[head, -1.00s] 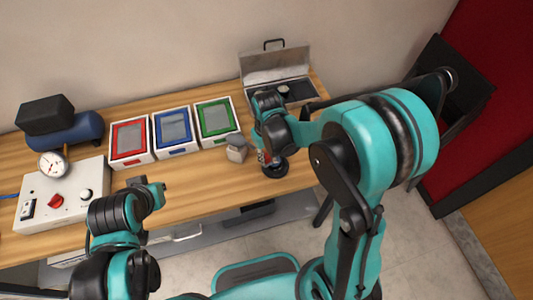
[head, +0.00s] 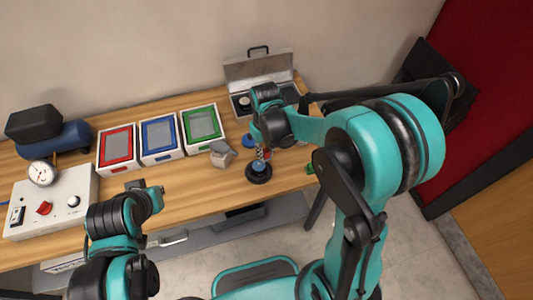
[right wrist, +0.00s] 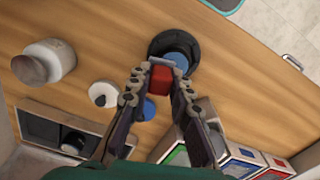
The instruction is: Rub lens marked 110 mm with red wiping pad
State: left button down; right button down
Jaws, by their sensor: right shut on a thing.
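The red wiping pad (right wrist: 162,78) is between the fingertips of my right gripper (right wrist: 158,80), which is shut on it. In the head view, my right gripper (head: 262,152) is just above and behind a black round mount (head: 258,176) with a blue-tinted centre. In the right wrist view, this mount (right wrist: 157,44) lies just beyond the pad, with its blue centre (right wrist: 178,54) close to it. I cannot tell whether they touch. No 110 mm marking is readable. My left gripper (head: 147,189) is over the table's front edge, away from the lens; its jaw state is unclear.
A blue disc (right wrist: 149,110) and a white-rimmed round piece (right wrist: 103,93) lie nearby. A grey-white jar (right wrist: 50,60) stands beside them. The open case (head: 240,70) is at the back. Red, blue and green framed trays (head: 117,147) and a control box (head: 70,185) fill the left side.

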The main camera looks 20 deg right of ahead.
aim_at(266, 150)
jog(key=shift+w+d+r+p, duration=0.15)
jog(key=shift+r+p, duration=0.35)
jog(key=shift+r, duration=0.4)
jog(key=shift+r+p, duration=0.7)
jog(key=shift+r, duration=0.35)
